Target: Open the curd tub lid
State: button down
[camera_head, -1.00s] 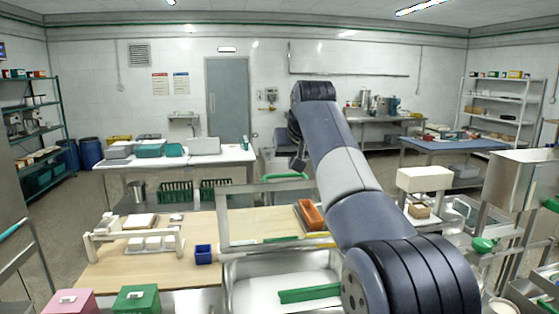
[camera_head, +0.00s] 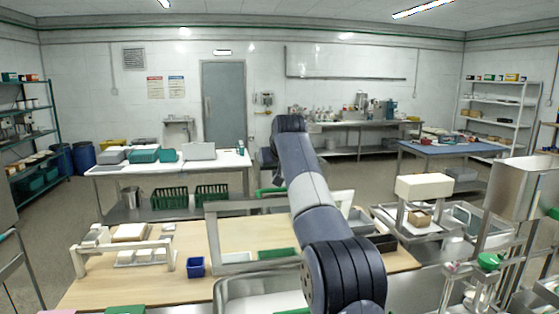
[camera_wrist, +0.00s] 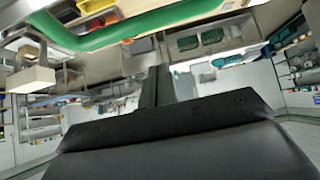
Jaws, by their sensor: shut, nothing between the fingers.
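The curd tub (camera_head: 226,292) is a steel tub at the bottom centre of the head view, with pale contents showing. A grey-rimmed, see-through panel, apparently its lid (camera_head: 211,235), stands raised at a steep angle above the far side of the tub. A green handle bar (camera_head: 268,190) runs along its top. In the wrist view a large curved green bar (camera_wrist: 150,28), likely this handle, crosses the top, clear of the fingers. My gripper (camera_wrist: 157,70) is shut and empty, beyond the lid; in the head view my arm largely hides it.
A wooden worktable (camera_head: 130,285) holds a white rack (camera_head: 125,253) and a small blue bin (camera_head: 196,267) left of the tub. A white box (camera_head: 424,187) on a stand and steel equipment (camera_head: 520,195) stand at right.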

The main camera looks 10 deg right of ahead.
aim_at(283, 190)
jog(key=shift+s+f, duration=0.25)
jog(key=shift+s, duration=0.4)
jog(key=shift+s+f, duration=0.25)
jog(key=shift+s, duration=0.35)
jog(key=shift+s+f, duration=0.25)
jog(key=shift+s, duration=0.4)
jog(key=shift+b, duration=0.35)
jog(key=shift+s+f+t+b, duration=0.3)
jog(key=shift+b, duration=0.65)
jog(key=s+b, duration=0.1)
jog(key=b, duration=0.1)
jog(key=t+b, duration=0.1)
jog(key=b, duration=0.1)
jog(key=shift+s+f, duration=0.2)
jog(key=shift+s, duration=0.15)
jog(key=shift+s+b, duration=0.65)
jog(key=shift+s, duration=0.5)
